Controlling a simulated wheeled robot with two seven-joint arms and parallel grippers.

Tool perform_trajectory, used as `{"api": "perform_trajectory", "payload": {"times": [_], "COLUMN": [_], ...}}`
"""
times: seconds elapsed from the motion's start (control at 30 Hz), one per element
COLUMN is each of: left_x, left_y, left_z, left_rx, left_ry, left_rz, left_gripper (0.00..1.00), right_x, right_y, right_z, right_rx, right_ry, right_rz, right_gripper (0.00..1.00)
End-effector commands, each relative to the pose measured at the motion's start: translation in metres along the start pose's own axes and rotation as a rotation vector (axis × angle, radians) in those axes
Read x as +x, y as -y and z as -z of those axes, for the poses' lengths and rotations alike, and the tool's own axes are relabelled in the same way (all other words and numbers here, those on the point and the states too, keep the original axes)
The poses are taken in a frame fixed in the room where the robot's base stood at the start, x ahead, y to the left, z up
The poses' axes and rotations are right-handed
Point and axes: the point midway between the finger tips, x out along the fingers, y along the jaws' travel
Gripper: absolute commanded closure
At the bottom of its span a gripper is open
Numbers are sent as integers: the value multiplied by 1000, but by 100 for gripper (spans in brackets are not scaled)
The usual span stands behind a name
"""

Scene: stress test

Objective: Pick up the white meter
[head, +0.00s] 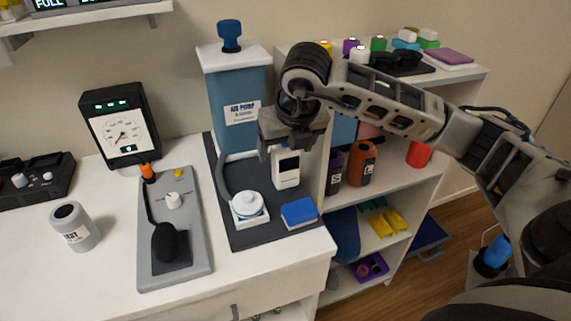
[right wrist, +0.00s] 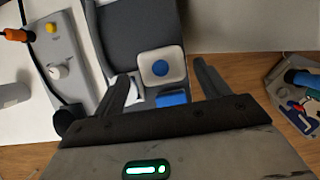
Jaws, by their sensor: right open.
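The white meter (head: 287,171) stands upright on the dark mat (head: 246,239), a black screen on its front. My right gripper (head: 286,146) is right above it, jaws open, covering its top in the head view. In the right wrist view, a white square top with a blue disc, seemingly the meter (right wrist: 148,77), lies between the two spread fingers of the right gripper (right wrist: 163,75). I cannot tell whether the fingers touch it. My left gripper is in neither view.
A blue block (head: 299,212) and a white round dial piece (head: 247,205) lie close in front of the meter. The tall blue air pump (head: 236,105) stands behind. A shelf unit (head: 395,182) with bottles is to the right. A grey panel (head: 190,250) is left.

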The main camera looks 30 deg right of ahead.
Motion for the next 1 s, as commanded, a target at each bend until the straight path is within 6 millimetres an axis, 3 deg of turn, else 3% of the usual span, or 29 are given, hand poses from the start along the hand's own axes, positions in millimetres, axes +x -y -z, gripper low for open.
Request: {"api": "perform_trajectory", "payload": {"times": [0.17,0.43,0.73,0.9,0.93,1.0], "left_x": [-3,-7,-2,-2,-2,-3], "left_y": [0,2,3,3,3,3], "left_z": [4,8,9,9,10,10], "left_rx": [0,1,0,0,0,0], "left_ry": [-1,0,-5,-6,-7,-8], "left_rz": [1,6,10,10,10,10], "left_gripper": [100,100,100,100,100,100], "right_x": [12,50,56,55,55,55], "right_y": [2,4,4,4,4,4], "right_z": [2,5,6,5,5,5], "right_rx": [0,0,0,0,0,0], "right_ry": [-5,-3,-1,-1,-1,1], "right_rz": [1,0,-1,-1,-1,-2], "right_gripper": [25,25,25,73,77,77]}}
